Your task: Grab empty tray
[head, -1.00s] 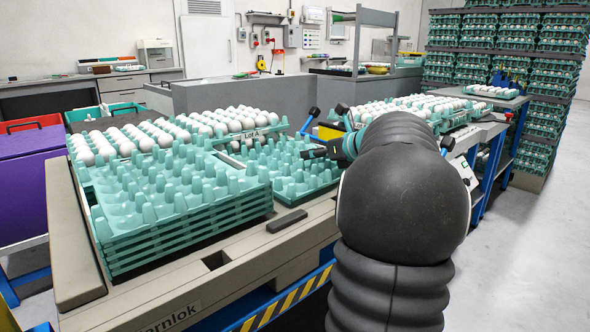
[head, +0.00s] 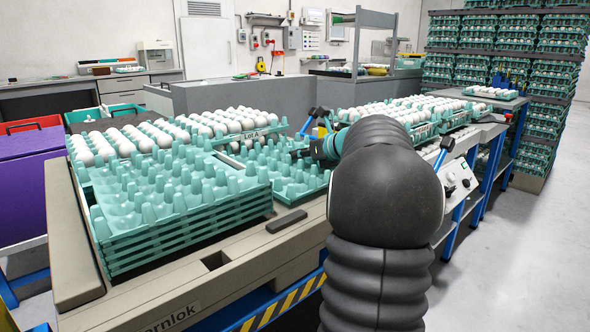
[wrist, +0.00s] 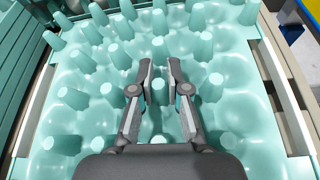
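A stack of empty teal egg trays (head: 150,246) stands at the front left of the table, its top tray free of eggs. A lower empty teal tray (head: 312,181) lies just right of it, partly hidden by my arm. My gripper (head: 298,155) is over this right tray in the head view, small and partly hidden there. In the wrist view my gripper (wrist: 159,68) points down at an empty teal tray (wrist: 95,115). Its two fingers stand apart, with a peg of the tray showing between them. I cannot tell whether the fingers touch the peg.
Egg-filled trays (head: 83,159) stand behind the stack, and more (head: 436,128) lie to the right of my arm. A small dark bar (head: 287,221) lies on the table's front edge. Tall racks of trays (head: 538,110) stand at the back right. The floor at right is clear.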

